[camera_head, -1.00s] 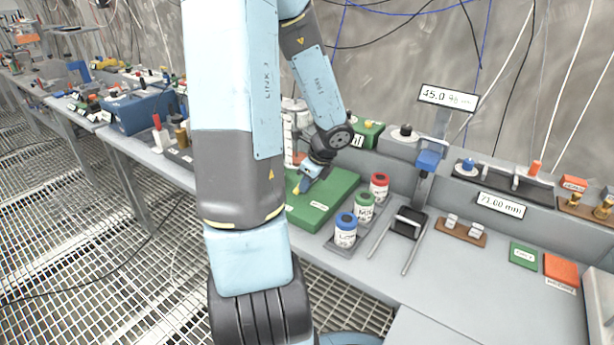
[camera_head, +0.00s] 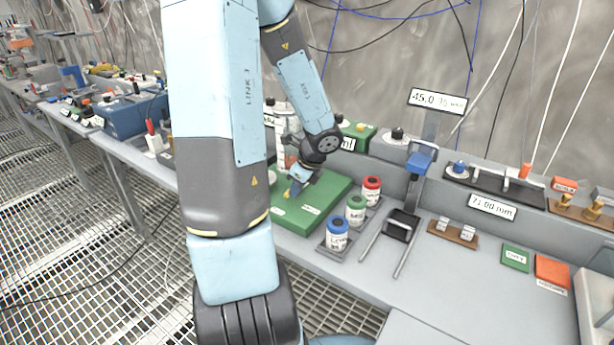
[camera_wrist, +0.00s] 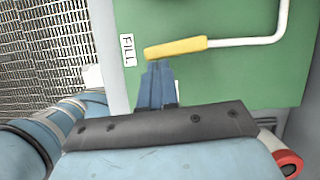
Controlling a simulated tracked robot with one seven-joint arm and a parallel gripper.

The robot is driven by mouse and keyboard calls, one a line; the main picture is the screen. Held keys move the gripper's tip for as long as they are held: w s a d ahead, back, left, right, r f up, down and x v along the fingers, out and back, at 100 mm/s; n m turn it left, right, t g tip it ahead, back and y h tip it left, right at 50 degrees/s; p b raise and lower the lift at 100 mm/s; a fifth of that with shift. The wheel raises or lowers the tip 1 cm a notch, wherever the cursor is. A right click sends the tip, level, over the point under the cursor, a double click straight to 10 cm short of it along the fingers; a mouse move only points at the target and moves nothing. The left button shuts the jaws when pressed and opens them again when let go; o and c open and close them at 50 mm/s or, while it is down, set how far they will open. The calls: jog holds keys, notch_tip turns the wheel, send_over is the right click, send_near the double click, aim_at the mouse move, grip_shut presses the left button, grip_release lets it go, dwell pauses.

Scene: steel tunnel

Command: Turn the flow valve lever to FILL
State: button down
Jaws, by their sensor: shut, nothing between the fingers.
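The valve lever shows in the wrist view as a white bent rod with a yellow handle (camera_wrist: 176,47), over a green panel (camera_wrist: 225,82). The handle's free end points left, close to the upright FILL label (camera_wrist: 127,50). My gripper (camera_wrist: 157,66) is shut and empty, its blue fingertips just below the handle's left part in the picture. I cannot tell whether they touch it. A white label is partly hidden behind the fingers.
A black device with rods (camera_head: 402,222) and a blue clamp on a post (camera_head: 422,160) are further right. The grated floor lies in front of the bench.

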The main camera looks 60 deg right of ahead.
jog(key=shift+s+r, duration=0.1)
jog(key=shift+r, duration=0.5)
jog(key=v, duration=1.2)
jog(key=shift+r, duration=0.2)
jog(key=shift+s, duration=0.1)
jog(key=shift+x, duration=5.55)
jog(key=shift+r, duration=0.1)
